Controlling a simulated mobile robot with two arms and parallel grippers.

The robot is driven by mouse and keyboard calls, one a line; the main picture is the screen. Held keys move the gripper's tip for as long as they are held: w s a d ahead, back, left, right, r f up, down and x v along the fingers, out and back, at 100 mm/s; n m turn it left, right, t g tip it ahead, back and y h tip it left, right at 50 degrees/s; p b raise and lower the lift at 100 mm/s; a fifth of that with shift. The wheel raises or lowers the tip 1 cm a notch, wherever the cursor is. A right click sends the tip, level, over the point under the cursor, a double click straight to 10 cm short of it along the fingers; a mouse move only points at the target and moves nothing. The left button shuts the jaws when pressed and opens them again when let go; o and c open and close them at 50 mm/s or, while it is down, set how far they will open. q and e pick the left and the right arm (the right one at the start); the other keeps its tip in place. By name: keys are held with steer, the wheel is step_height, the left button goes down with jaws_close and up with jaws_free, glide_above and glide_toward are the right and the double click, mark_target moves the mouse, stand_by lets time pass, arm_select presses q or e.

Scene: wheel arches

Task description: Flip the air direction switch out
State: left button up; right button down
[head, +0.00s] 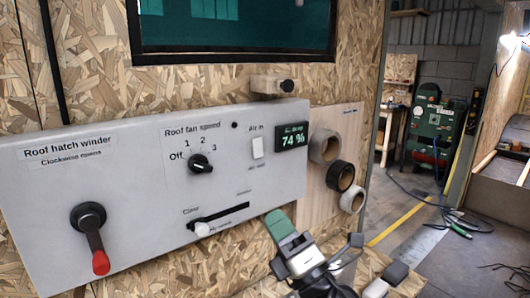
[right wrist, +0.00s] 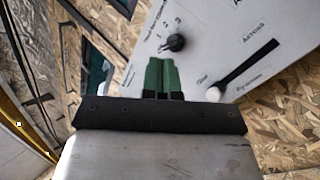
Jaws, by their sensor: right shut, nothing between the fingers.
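The air direction switch (head: 257,148) is a small white rocker on the grey panel (head: 130,165) in the head view, under the label "Air in" and left of a green 74 % display (head: 291,137). I cannot make out the switch in the right wrist view. My right gripper (head: 278,224) is shut and empty, its green fingertips pressed together. It is below the switch and near the panel's lower right edge, apart from the switch. The closed fingertips also show in the right wrist view (right wrist: 160,76). My left gripper is not in view.
The panel also carries a red-handled crank (head: 100,261), a black fan speed knob (head: 200,163) and a slider with a white tab (head: 201,229). Tape rolls (head: 340,176) stick out from the board at right. A small wooden block (head: 272,85) juts out above the panel.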

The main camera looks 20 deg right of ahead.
mark_target(259, 153)
steer(key=a+r+n+g+y, duration=0.35)
steer(key=n+g, duration=0.35)
steer(key=n, duration=0.7)
steer(key=a+r+n+g+y, duration=0.3)
steer(key=n+g+y, duration=0.3)
steer(key=n, duration=0.7)
steer(key=w+d+r+n+t+h, duration=0.1)
steer(key=w+d+r+n+h, duration=0.1)
steer(key=d+h, duration=0.5)
steer(key=w+d+r+n+t+h, duration=0.1)
steer(key=w+d+r+n+h, duration=0.1)
steer(key=w+d+h, duration=0.3)
steer(key=d+h, duration=0.2)
steer(key=shift+d+r+h, duration=0.2)
steer(key=shift+d+h, duration=0.15)
steer(key=shift+d, duration=0.05)
steer(key=p+x, duration=0.2)
steer(key=x, duration=0.2)
steer(key=p+x, duration=0.2)
steer(key=x, duration=0.2)
steer(key=r+p+x, duration=0.1)
steer(key=p+x, duration=0.1)
steer(key=x, duration=0.3)
steer(key=shift+w+r+p, duration=0.15)
steer(key=shift+w+p, duration=0.1)
steer(key=shift+p, duration=0.05)
steer(key=shift+w+a+f, duration=0.2)
steer(key=shift+w, duration=0.25)
